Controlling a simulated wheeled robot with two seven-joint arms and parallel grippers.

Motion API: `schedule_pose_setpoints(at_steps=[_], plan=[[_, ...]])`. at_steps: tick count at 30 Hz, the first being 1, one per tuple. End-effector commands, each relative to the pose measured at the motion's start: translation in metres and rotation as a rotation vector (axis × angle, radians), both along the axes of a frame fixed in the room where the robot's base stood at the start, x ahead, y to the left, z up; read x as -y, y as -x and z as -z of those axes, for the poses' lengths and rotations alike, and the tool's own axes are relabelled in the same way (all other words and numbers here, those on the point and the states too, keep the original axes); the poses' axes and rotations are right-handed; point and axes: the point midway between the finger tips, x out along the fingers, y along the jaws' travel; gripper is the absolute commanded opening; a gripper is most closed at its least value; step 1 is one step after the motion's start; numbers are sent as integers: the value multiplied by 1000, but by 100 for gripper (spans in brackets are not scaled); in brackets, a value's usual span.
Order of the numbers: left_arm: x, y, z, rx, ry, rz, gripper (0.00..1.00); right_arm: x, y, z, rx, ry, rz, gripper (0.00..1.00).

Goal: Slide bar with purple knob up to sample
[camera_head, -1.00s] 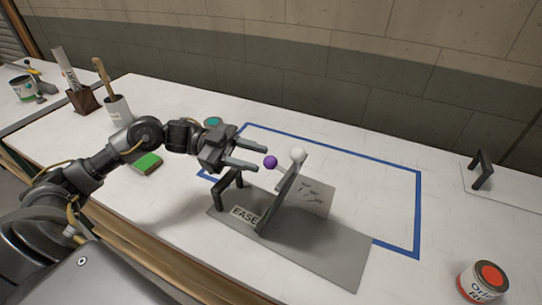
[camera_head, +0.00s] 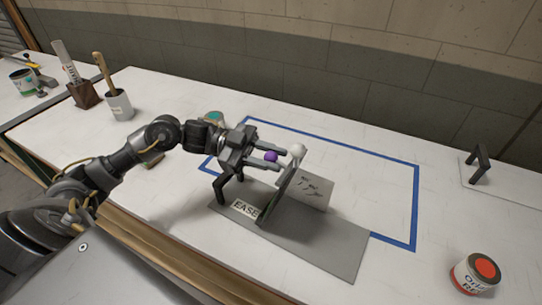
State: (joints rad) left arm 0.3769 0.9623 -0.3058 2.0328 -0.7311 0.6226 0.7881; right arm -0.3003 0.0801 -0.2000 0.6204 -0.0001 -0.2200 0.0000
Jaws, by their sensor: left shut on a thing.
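The bar behind the knob is mostly hidden. My right gripper is not in view.
A dark handle (camera_head: 229,187) stands at the rack's left. A paint can (camera_head: 474,275) is at the lower right, a cup with a brush (camera_head: 119,104) at the left.

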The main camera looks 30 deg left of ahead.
Motion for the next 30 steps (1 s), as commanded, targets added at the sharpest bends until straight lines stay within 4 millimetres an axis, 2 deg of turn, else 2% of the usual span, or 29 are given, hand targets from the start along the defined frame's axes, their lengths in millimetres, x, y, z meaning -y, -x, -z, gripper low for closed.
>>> schedule_pose_setpoints(at_steps=[5,11,18,19,20,21,30], plan=[[-1,0,4,-1,-1,0,0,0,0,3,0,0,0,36],[-7,0,29,-1,-1,-1,0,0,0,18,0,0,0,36],[-8,-1,26,1,-1,-1,0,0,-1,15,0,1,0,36],[-8,-1,26,1,0,-1,29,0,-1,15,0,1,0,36],[-8,-1,26,0,0,-1,33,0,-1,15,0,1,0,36],[-8,-1,26,1,0,-1,36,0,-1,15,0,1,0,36],[-10,0,27,0,-1,-1,36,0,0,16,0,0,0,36]])
